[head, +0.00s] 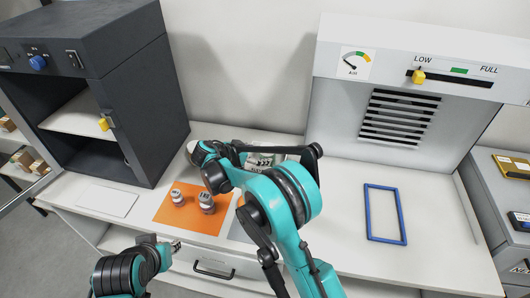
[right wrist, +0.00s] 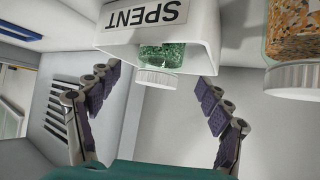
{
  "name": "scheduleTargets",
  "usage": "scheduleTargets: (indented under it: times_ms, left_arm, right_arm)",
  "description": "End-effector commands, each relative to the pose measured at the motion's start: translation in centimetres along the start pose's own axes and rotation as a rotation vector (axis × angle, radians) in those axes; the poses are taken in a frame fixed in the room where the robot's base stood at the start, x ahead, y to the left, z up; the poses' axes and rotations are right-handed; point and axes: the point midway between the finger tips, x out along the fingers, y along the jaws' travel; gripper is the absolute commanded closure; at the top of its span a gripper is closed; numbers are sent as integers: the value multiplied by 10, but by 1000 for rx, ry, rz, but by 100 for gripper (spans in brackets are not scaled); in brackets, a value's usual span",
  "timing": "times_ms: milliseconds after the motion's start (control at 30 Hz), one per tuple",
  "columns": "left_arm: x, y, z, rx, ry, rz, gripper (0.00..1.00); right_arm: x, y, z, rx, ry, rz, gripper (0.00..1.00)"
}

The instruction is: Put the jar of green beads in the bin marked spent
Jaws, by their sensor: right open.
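The white bin marked spent (right wrist: 205,28) shows upside down in the right wrist view, its label facing me. The jar of green beads (right wrist: 162,57) with a white lid stands at its opening. The bin's front wall hides the jar's lower part, and the lid end sticks out past the rim; it appears to be inside. My right gripper (right wrist: 157,75) is open, its fingers on either side of the jar and apart from it. In the head view my right arm covers much of that spot. My left gripper (head: 176,246) is low at the left, its jaws too small to read.
A jar of orange mixed beads (right wrist: 292,35) is at the right in the wrist view. Two small jars (head: 178,197) (head: 206,202) stand on an orange mat (head: 170,218). A dark open cabinet (head: 150,90) is left, a vented hood (head: 335,70) right. A blue frame (head: 368,212) lies on the table.

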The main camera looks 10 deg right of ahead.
Motion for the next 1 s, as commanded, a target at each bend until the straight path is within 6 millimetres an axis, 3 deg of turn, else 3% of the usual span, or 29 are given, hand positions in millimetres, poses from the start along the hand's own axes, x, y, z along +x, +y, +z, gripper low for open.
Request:
scheduleTargets:
  times_ms: [100, 333, 1000]
  left_arm:
    - [-7, 0, -5, 0, 0, 0, 70]
    - [-12, 0, -8, 0, 0, 0, 70]
    - [-12, 0, -8, 0, 0, 0, 70]
  right_arm:
    - [-28, 0, -2, -1, 0, -2, 21]
    - [-56, 0, 0, 0, 0, -1, 21]
    - [-60, 0, 0, 0, 0, 0, 21]
